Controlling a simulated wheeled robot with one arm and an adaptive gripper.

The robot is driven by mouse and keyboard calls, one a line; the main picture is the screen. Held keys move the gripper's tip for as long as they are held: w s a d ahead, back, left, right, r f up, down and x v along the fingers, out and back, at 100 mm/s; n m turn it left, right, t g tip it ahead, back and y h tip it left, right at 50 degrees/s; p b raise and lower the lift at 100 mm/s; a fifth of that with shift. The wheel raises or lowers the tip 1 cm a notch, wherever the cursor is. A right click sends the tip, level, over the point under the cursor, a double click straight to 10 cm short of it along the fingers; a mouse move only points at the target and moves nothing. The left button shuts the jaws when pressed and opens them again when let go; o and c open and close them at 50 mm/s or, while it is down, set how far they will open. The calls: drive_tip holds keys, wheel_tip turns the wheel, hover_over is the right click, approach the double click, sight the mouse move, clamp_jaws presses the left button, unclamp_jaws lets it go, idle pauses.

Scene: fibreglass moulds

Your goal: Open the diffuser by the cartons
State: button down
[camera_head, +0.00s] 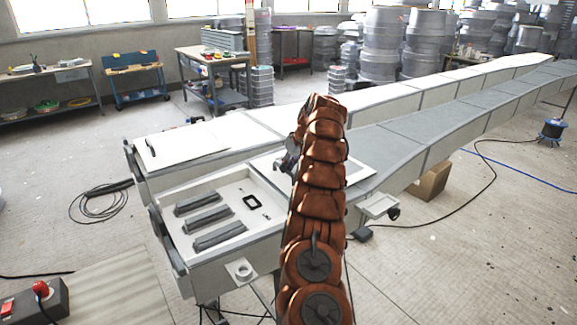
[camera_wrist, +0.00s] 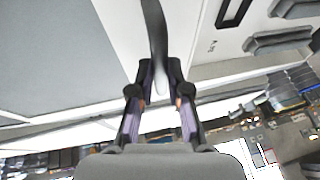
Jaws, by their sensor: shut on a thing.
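My gripper (camera_wrist: 161,100) is shut on a dark, curved, handle-like strip (camera_wrist: 156,35) with a paler lower end. The strip runs up between the two fingers, in front of a white panel. In the head view my brown arm covers most of the gripper; a bit of the gripper (camera_head: 287,160) shows at the arm's left side. Left of it a white recessed panel (camera_head: 232,188) holds grey slats (camera_head: 208,219) and a small black frame (camera_head: 252,200). These slats also show at the wrist view's upper right (camera_wrist: 280,42). I cannot tell which part is the diffuser.
A brown carton (camera_head: 432,182) stands on the floor under the right side of the long grey mould (camera_head: 440,115). A white board with a dark handle (camera_head: 180,147) lies at the left. A cable (camera_head: 490,180) crosses the right floor. Stacked drums stand at the back.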

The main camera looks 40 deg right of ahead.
drive_tip(key=c, duration=1.1)
unclamp_jaws()
drive_tip(key=shift+c, duration=0.2)
drive_tip(key=v, duration=0.7)
drive_tip(key=shift+r, duration=0.2)
